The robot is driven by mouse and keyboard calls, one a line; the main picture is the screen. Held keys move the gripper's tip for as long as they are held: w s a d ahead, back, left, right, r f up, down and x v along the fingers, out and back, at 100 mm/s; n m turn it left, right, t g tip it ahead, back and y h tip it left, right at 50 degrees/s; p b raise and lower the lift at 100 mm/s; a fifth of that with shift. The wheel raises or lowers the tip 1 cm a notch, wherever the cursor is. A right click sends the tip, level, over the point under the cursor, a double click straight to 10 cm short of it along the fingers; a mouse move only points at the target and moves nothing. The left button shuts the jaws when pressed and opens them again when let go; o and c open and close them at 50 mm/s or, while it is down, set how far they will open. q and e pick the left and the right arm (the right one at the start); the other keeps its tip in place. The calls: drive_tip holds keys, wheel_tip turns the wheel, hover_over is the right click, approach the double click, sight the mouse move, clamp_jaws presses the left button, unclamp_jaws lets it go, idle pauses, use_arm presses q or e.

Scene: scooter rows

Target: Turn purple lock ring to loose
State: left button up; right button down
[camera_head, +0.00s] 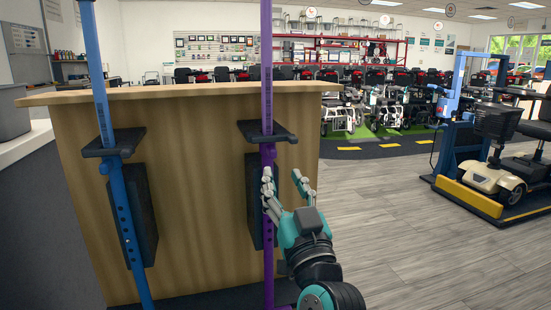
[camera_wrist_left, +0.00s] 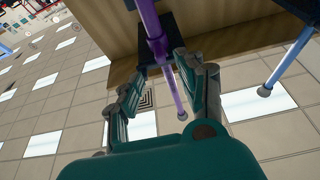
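A purple pole (camera_head: 266,80) stands upright in front of a wooden panel. A wider purple collar, which looks like the lock ring (camera_head: 268,152), sits on it just below a dark bracket (camera_head: 266,132). In the left wrist view the purple ring (camera_wrist_left: 158,46) shows beside the dark bracket. My left gripper (camera_head: 284,176) is open and empty, its fingers just below the ring in the head view. One finger overlaps the pole there. In the left wrist view the fingers (camera_wrist_left: 161,78) lie either side of the pole's line; contact cannot be told. My right gripper is not in view.
A blue pole (camera_head: 94,70) with a similar bracket stands to the left. The wooden panel (camera_head: 200,190) is close behind both poles. A scooter (camera_head: 495,165) on a yellow-edged platform stands at right. The grey floor (camera_head: 400,230) between is clear.

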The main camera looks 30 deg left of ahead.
sight(274, 157)
use_arm(q)
drive_tip(key=x, duration=0.6)
drive_tip(key=shift+w+a, duration=0.1)
drive_tip(key=shift+c, duration=0.2)
clamp_jaws()
